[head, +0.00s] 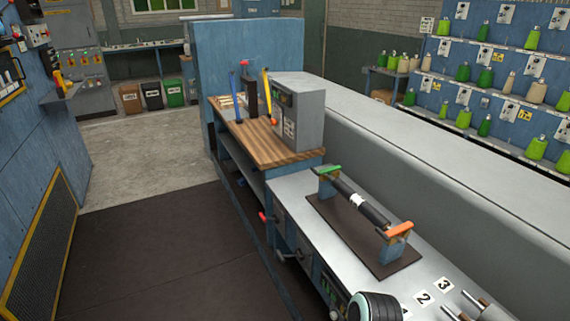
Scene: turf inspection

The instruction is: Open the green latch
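The green latch (328,170) lies across the top of the far bracket of a roller stand on the grey bench. It looks closed over the far end of the black roller (366,209), which has a white label in its middle. A matching orange latch (399,230) lies across the near blue bracket (393,250). Both brackets stand on a dark base plate (345,232).
A rounded dark thing with a pale green band (376,307) is at the bottom edge; I cannot tell what it is. Metal pegs (479,302) stand by number labels. A grey instrument box (297,112) sits on the wooden bench behind. The floor at left is clear.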

